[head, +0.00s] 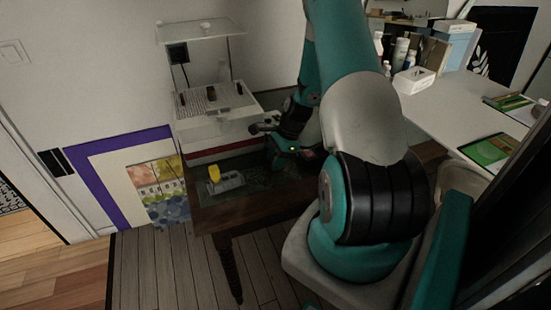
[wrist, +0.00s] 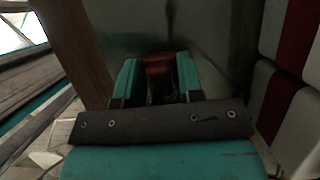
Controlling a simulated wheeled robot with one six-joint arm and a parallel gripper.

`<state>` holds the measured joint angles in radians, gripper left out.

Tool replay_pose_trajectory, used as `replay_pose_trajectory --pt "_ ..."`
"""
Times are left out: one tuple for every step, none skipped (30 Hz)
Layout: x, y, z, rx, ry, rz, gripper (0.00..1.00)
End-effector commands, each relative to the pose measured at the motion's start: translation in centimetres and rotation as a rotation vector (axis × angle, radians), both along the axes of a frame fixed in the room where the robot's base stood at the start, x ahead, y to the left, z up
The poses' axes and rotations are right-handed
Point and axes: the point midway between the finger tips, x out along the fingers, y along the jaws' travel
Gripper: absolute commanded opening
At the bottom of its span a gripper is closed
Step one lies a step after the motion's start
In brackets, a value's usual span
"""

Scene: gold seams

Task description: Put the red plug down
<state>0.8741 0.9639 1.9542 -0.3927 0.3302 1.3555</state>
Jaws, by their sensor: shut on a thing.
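The red plug (wrist: 158,64) shows dark red between the two teal fingers of my gripper (wrist: 156,80) in the wrist view. The gripper is shut on it, and the fingers hide part of it. In the head view my gripper (head: 289,149) is over the dark wooden table (head: 215,219), right of the white shelf stand. A small reddish patch shows beside the gripper there, but my arm hides most of that spot. I cannot tell whether the plug touches the tabletop.
A grey block (head: 229,182) with a yellow piece (head: 214,173) stands at the table's front left. The white shelf stand (head: 205,132) rises behind it. A white desk (head: 440,108) with bottles and books is at the right. The tabletop between the block and my gripper looks clear.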

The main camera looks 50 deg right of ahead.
Motion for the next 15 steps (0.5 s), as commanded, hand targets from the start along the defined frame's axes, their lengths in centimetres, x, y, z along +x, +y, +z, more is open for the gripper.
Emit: replay_pose_trajectory --pt "0.01 -0.02 0.03 0.0 -0.001 0.0 0.39" --pt "0.02 -0.01 0.03 0.0 0.0 0.0 0.46" --pt "0.01 -0.02 0.04 0.0 -0.001 0.0 0.55" --pt "0.01 -0.01 0.04 0.0 -0.001 0.0 0.6" --pt "0.01 -0.01 0.04 0.0 -0.001 0.0 0.6" --pt "0.01 -0.02 0.04 0.0 -0.001 0.0 0.6" --pt "0.01 -0.01 0.04 0.0 -0.001 0.0 0.6" --pt "0.01 0.0 0.04 0.0 0.0 0.0 0.6" --pt "0.01 0.0 0.04 0.0 0.0 0.0 0.6" --pt "0.01 0.0 0.04 0.0 0.0 0.0 0.6" --pt "0.01 0.0 0.07 0.0 -0.001 0.0 0.6" --pt "0.02 0.0 0.17 0.0 -0.001 0.0 0.6" --pt "0.03 -0.02 0.31 0.0 -0.001 0.0 0.6" --pt "0.04 -0.02 0.54 -0.001 -0.001 0.001 0.6" --pt "0.04 -0.03 0.97 -0.002 -0.001 0.0 0.6"
